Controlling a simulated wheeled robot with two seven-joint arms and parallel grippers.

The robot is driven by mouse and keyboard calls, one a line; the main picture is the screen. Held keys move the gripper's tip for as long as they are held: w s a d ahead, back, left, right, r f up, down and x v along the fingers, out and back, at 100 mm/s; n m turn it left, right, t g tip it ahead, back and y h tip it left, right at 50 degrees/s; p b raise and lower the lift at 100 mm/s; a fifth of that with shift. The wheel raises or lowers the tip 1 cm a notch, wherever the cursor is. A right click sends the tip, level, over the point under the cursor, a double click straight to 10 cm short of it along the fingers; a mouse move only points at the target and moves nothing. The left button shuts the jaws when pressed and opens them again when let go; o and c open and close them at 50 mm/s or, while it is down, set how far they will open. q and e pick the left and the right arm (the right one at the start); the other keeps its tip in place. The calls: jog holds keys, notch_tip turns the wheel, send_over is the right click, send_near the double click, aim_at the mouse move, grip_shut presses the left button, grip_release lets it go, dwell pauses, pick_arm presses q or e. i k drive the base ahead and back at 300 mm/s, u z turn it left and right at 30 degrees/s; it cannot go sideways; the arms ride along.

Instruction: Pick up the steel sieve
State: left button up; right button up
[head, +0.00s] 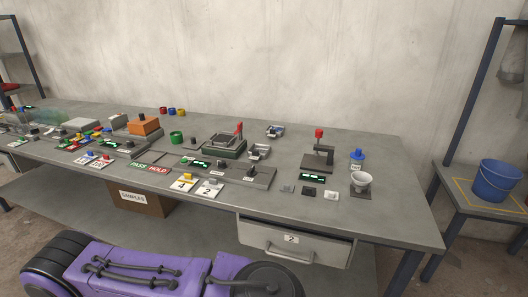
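I cannot make out a steel sieve for certain. A pale grey, round-mouthed cup (361,181) stands on a small dark plate at the right end of the workbench (400,200). A dark square device with a red-topped lever (223,141) stands in the middle; its top is too small to tell whether it holds a mesh. Neither my left nor my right gripper is in view, and nothing on the bench is seen held.
A blue-capped bottle (356,160) and a press with a red knob (318,154) stand near the cup. A shut drawer (292,245) is below. A blue bucket (494,182) stands on a side stand at right. The bench's right end is clear.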

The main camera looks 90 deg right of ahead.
aim_at(256, 151)
jog(key=z, duration=1.85)
